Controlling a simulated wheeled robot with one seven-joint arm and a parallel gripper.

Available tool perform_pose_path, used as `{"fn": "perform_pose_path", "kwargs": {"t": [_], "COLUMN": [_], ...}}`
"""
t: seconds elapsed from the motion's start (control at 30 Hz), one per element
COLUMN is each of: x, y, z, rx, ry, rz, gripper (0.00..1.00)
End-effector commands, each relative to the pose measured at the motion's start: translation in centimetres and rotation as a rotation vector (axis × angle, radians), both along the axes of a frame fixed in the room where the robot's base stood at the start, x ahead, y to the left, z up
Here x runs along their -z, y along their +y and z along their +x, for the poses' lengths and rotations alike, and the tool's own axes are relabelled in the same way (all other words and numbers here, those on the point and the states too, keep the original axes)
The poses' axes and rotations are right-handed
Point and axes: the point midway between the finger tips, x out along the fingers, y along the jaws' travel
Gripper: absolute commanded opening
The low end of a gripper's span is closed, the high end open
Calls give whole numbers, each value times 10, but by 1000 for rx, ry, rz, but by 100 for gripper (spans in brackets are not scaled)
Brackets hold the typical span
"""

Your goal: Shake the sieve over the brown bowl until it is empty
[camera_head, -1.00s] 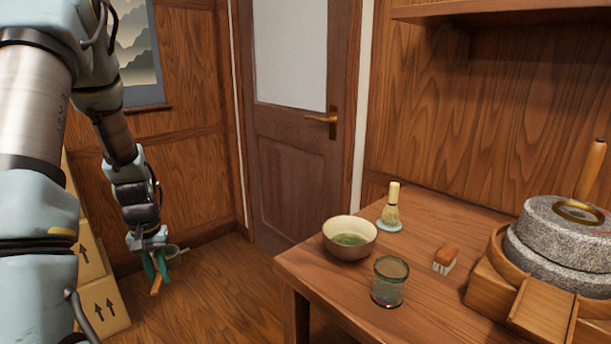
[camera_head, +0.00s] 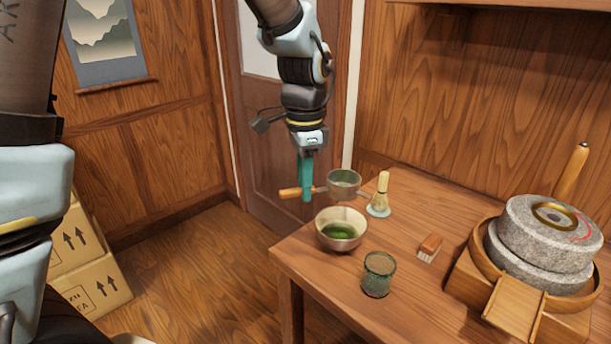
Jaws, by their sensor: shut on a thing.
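My gripper (camera_head: 306,190) is shut on the wooden handle of the sieve (camera_head: 343,184). The sieve is a small round strainer with a greenish look inside; how much powder it holds I cannot tell. It is held roughly level above the bowl (camera_head: 341,243), apart from it. The bowl is light beige-brown with green powder in it and stands near the left corner of the table. The handle (camera_head: 290,193) sticks out to the left of my gripper.
A bamboo whisk (camera_head: 382,192) on a pale stand is right of the sieve. A green glass cup (camera_head: 379,274), a brush (camera_head: 430,246) and a stone mill (camera_head: 543,240) share the wooden table (camera_head: 335,290). Cardboard boxes (camera_head: 88,276) stand at the left.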

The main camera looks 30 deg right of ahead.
Motion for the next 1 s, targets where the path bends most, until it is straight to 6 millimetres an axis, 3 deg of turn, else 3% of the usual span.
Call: {"fn": "perform_pose_path", "kwargs": {"t": [0.27,0.7,1.0], "x": [8,46,51], "y": [-2,-1,-1], "z": [-3,-3,-3], "rx": [15,12,12], "ry": [0,0,0], "rz": [0,0,0], "gripper": [0,0,0]}}
